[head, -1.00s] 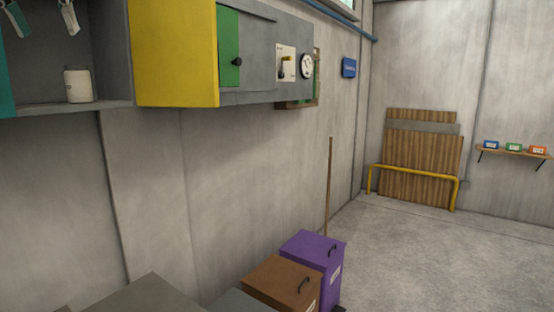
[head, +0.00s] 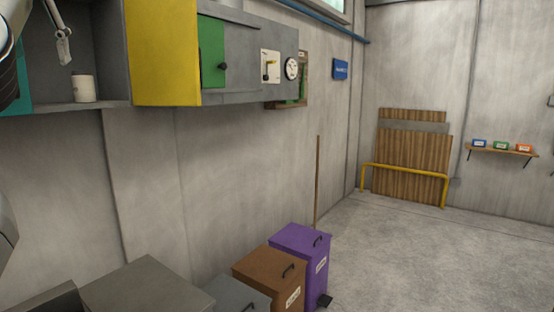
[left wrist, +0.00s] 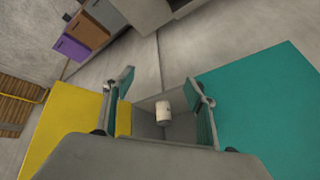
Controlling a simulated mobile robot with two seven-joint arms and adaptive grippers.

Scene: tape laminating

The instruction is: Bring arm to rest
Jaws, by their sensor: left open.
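My left gripper shows in the head view as a pale finger (head: 62,45) at the upper left, in front of the open grey cabinet compartment. Parts of my left arm stand at the left edge. In the left wrist view the gripper (left wrist: 163,95) is open, its two fingers apart with nothing held between them. A white cylindrical container (head: 83,88) stands on the compartment floor; it also shows between the fingers in the left wrist view (left wrist: 163,112), apart from them. My right gripper is not in view.
A yellow panel (head: 162,52) borders the compartment on the right, a teal one (left wrist: 262,105) on its other side. A green panel (head: 212,52) and a gauge (head: 292,69) follow. Below stand brown (head: 268,262) and purple (head: 300,238) bins. The floor at right is clear.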

